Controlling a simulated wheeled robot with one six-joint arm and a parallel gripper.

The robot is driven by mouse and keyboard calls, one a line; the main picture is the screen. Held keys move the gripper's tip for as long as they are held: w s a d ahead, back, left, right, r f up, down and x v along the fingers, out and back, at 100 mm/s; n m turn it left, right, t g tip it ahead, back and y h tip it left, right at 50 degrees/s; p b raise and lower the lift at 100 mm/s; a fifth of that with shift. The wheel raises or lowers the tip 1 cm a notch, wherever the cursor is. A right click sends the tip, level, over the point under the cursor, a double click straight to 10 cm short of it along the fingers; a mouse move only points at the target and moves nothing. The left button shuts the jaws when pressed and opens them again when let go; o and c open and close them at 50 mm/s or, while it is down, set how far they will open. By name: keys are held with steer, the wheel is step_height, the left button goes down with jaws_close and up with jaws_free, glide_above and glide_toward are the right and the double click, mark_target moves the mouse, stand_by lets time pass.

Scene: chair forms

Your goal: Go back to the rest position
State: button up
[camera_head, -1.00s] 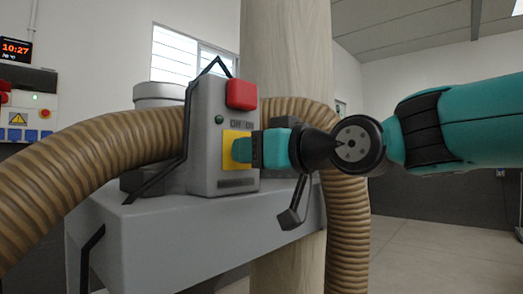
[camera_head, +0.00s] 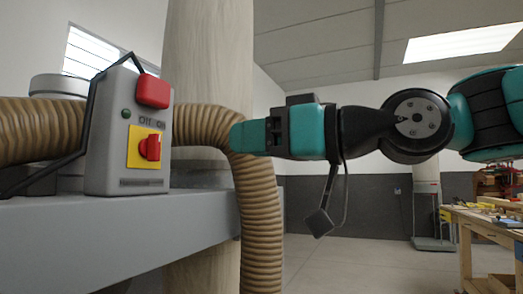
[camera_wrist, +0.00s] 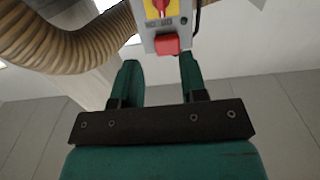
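My gripper (camera_head: 240,137) is in the air to the right of the grey switch box (camera_head: 105,165), apart from it. In the wrist view the two teal fingers of the gripper (camera_wrist: 159,62) are spread with nothing held between them. The box carries a red rotary knob (camera_head: 150,148) on a yellow plate (camera_head: 134,158), under Off and On labels. A red cover or button (camera_head: 153,91) sits above it, beside a small green light (camera_head: 126,114). In the wrist view the box appears upside down beyond the fingers, with the red button (camera_wrist: 167,44) between them.
The box stands on a grey machine top (camera_head: 60,235). A ribbed brown hose (camera_head: 258,215) hangs behind my gripper, by a pale column (camera_head: 208,80). A wooden workbench (camera_head: 480,225) with tools stands at the far right. Open floor (camera_head: 345,265) lies between.

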steer(key=shift+s+d, duration=0.25)
steer(key=shift+d, duration=0.25)
steer(key=s+d+f+m+g+h+p, duration=0.2)
steer(key=s+d+f+h, duration=0.2)
steer(key=f, duration=0.5)
steer(key=s+d+f+m+g+h+p, duration=0.2)
steer(key=s+d+f+h, duration=0.2)
steer(key=f, duration=0.5)
steer(key=s+d+f+m+g+h+p, duration=0.2)
steer(key=s+d+f+g+h+p, duration=0.1)
steer(key=d+f, duration=0.5)
steer(key=s+f+h, duration=0.1)
steer(key=s, duration=0.1)
steer(key=shift+s+m, duration=0.3)
